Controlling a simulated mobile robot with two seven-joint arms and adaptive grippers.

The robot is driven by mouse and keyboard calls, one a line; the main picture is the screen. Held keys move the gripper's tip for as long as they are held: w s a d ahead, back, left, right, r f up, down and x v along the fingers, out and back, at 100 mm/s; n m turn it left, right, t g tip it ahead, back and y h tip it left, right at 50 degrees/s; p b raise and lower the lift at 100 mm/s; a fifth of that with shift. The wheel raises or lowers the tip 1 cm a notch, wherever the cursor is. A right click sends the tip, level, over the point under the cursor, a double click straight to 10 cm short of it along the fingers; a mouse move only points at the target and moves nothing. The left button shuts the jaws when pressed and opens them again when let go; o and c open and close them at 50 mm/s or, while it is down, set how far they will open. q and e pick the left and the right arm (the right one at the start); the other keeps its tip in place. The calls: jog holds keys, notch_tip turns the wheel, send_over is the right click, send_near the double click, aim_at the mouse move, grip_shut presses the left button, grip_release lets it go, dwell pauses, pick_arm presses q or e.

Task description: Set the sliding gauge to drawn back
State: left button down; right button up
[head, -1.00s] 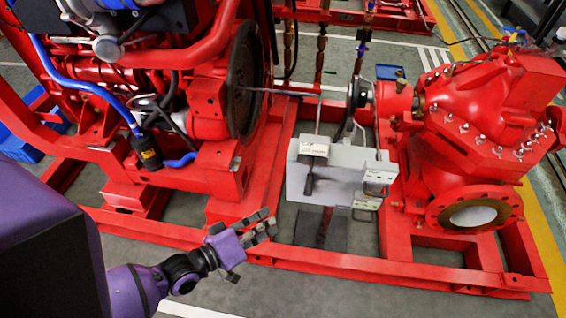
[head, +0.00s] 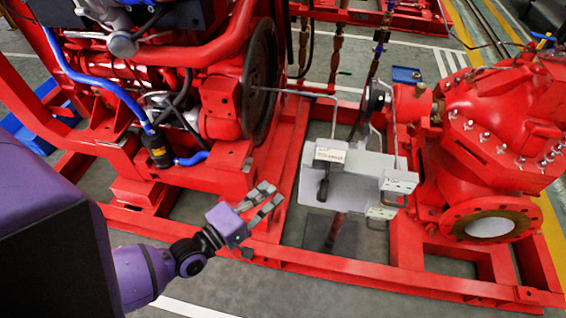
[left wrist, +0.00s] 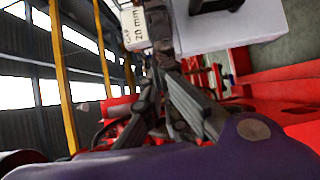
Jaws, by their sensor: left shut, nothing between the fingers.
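The sliding gauge appears to be part of the light grey fixture (head: 345,187) between engine and pump in the head view. A pale labelled block (head: 330,155) sits on it, with a black handle (head: 323,190) hanging below. In the left wrist view the label (left wrist: 134,30) reads "20 mm" under a word like "GAP", beside the grey plate (left wrist: 240,20). My left gripper (head: 272,200) is shut and empty, left of the fixture and apart from it in the head view. It also shows in the left wrist view (left wrist: 165,70). My right gripper is out of view.
The red engine (head: 130,70) with its dark flywheel (head: 262,80) stands left, and the red pump (head: 500,120) right. Red base-frame rails (head: 350,265) run below the fixture. A thin rod (head: 300,93) reaches from the flywheel. Grey floor (head: 260,290) lies in front.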

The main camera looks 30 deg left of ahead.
aim_at(343, 168)
pick_arm(q)
jog(key=x, duration=0.3)
jog(key=d+x, duration=0.1)
jog(key=x, duration=0.3)
jog(key=p+x, duration=0.1)
jog(key=x, duration=0.2)
jog(key=shift+w+d, duration=0.1)
jog(key=shift+d, duration=0.35)
jog(key=shift+w+d+f, duration=0.15)
jog(key=shift+w+d, duration=0.1)
jog(key=shift+d, duration=0.4)
jog(key=shift+d, duration=0.1)
jog(key=d, duration=0.2)
jog(key=w+d, duration=0.1)
jog(key=d, duration=0.3)
jog(key=shift+w+p, duration=0.35)
jog(key=shift+w, duration=0.05)
jog(key=shift+a, duration=0.1)
